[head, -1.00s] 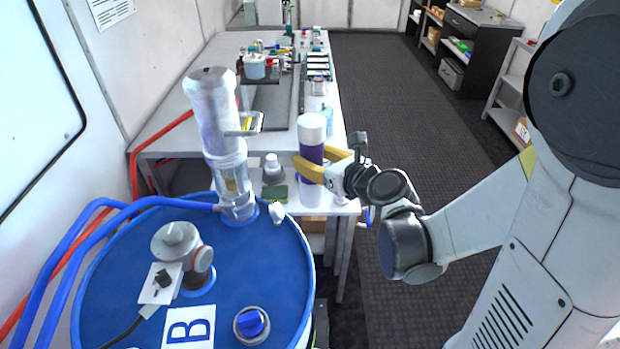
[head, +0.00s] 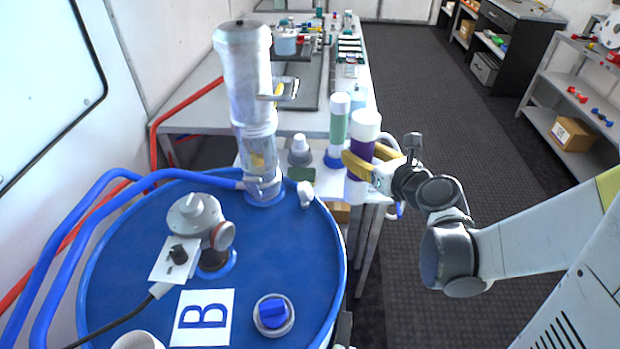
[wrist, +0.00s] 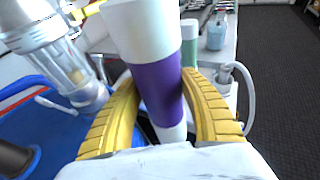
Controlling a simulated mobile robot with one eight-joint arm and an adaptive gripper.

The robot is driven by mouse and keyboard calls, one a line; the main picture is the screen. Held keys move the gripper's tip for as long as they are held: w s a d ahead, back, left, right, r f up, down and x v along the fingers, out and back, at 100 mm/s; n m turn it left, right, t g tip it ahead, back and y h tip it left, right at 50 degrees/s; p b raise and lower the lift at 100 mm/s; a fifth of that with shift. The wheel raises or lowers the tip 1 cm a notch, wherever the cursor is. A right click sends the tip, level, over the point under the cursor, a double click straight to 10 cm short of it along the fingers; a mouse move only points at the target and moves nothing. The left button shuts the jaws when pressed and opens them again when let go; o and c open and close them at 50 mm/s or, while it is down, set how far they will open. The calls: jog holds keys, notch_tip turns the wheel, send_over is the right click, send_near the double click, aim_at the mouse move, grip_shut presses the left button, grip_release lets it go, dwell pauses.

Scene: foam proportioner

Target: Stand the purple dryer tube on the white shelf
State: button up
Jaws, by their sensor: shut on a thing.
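The purple dryer tube (head: 361,148) has a white cap, a purple middle and a white lower end. It stands about upright in my gripper (head: 367,160), whose yellow fingers are shut around it. In the wrist view, the fingers press on both sides of the tube's purple band (wrist: 157,92). The tube is in front of the table's near right corner, right of the blue drum. A pale shelf unit (head: 547,118), likely the white shelf, stands at the far right, well away from the tube. It has several levels, and its right part is cut off.
A green tube with a white cap (head: 338,128) stands on the table just behind the held tube. The blue drum (head: 120,255), with a tall clear cylinder (head: 245,75) and hoses, fills the lower left. A cardboard box (head: 572,134) sits low on the shelf unit. Dark floor lies between.

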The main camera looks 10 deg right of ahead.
jog(key=w+d+f+n+g+y+b, duration=0.1)
jog(key=w+d+n+y, duration=0.1)
jog(key=w+d, duration=0.45)
jog(key=w+d+n+g+y+b, duration=0.15)
jog(key=w+d, duration=0.25)
jog(key=w, duration=0.5)
jog(key=w+a+f+b, duration=0.1)
jog(key=a+f+b, duration=0.4)
jog(key=a+f, duration=0.6)
jog(key=shift+w+t+b, duration=0.15)
jog(key=shift+t+b, duration=0.2)
jog(key=shift+b, duration=0.05)
jog(key=shift+f+y, duration=0.1)
jog(key=shift+y, duration=0.15)
jog(key=o, duration=1)
jog(key=shift+f, duration=0.15)
jog(key=o, duration=0.4)
jog(key=shift+d, duration=0.1)
